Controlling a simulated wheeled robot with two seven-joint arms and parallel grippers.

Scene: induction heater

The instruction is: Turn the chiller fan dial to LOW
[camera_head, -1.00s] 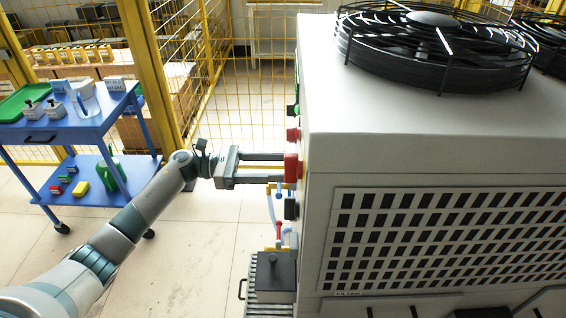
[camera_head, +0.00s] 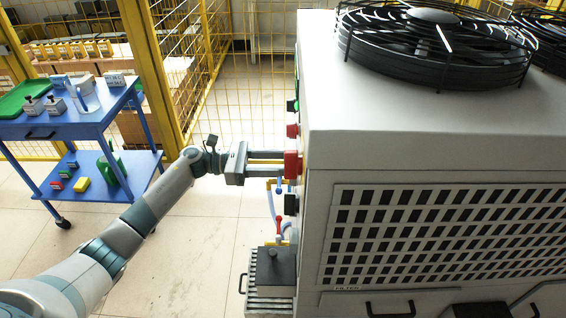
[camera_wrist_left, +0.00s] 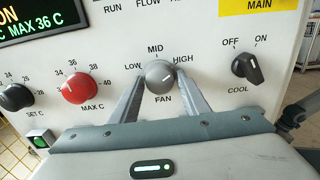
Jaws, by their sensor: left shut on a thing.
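The chiller fan dial (camera_wrist_left: 159,76) is a round grey knob on the pale panel in the left wrist view. LOW is printed to its left, MID above and HIGH to its right. A pale mark shows on its right half; its exact setting is hard to read. My left gripper (camera_wrist_left: 160,85) is shut on the dial, one finger on each side. In the head view my left gripper (camera_head: 272,162) reaches the chiller's (camera_head: 420,145) left side, where the panel is edge-on and the fan dial is hidden. My right gripper is not in view.
A red MAX C dial (camera_wrist_left: 83,88) sits left of the fan dial, and a black COOL switch (camera_wrist_left: 246,68) sits right. A blue trolley (camera_head: 75,125) stands at the left before a yellow mesh fence (camera_head: 215,45). Open floor lies between trolley and chiller.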

